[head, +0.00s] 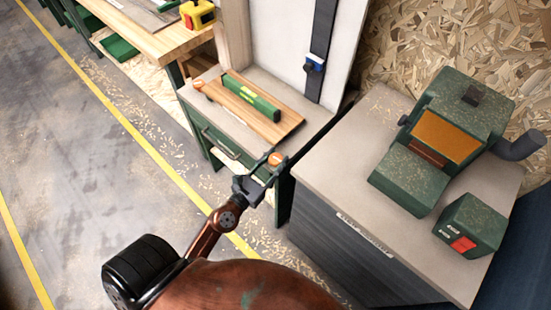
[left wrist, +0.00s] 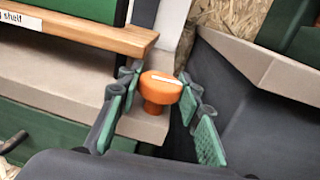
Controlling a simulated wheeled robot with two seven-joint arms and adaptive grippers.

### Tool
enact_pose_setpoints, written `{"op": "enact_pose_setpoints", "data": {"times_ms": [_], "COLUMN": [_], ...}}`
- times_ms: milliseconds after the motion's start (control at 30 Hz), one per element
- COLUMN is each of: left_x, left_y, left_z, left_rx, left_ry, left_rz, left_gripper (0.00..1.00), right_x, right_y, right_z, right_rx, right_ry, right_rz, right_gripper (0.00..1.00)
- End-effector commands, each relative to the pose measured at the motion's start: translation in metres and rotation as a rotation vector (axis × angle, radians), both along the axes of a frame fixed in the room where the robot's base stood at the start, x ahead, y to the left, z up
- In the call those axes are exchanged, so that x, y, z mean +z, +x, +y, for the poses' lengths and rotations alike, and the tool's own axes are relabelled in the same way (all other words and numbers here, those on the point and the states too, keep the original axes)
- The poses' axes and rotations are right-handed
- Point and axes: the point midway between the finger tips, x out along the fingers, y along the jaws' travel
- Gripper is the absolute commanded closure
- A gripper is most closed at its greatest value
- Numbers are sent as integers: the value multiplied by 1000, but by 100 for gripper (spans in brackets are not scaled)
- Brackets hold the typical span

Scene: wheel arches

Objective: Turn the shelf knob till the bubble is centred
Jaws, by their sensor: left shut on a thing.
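The orange shelf knob (head: 277,159) is at the near right corner of the small green bench, below the wooden shelf (head: 287,117). In the left wrist view the knob (left wrist: 160,91) has a white line on top. My left gripper (head: 265,168) is shut on the knob, with green-padded fingers on both sides of it. A green spirit level (head: 262,104) with a yellow-green vial (head: 246,93) lies along the shelf. The bubble is too small to make out. My right gripper is not in view.
A grey-topped cabinet (head: 345,160) stands close right of the knob, bearing a green machine (head: 445,130) and a green box with a red switch (head: 470,226). A drawer handle (head: 221,144) is on the bench front. The floor at left is open.

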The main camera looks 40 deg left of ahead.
Motion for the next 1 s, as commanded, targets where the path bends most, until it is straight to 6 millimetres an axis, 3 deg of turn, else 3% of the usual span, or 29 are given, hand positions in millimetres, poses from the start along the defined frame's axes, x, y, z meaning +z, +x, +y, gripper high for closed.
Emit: {"op": "enact_pose_setpoints", "data": {"times_ms": [100,133,400,767,1000], "left_x": [-1,-1,0,0,-1], "left_y": [0,0,0,-5,-34], "left_z": [1,1,0,0,-1], "left_rx": [2,2,1,-2,-4], "left_ry": [0,0,0,4,8], "left_rz": [2,2,1,1,3], "left_gripper": [92,67,49,49,49], "right_x": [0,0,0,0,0], "right_y": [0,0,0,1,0], "right_z": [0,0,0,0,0], "right_rx": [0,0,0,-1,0], "right_ry": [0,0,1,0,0], "right_rz": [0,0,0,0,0], "right_gripper": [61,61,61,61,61]}}
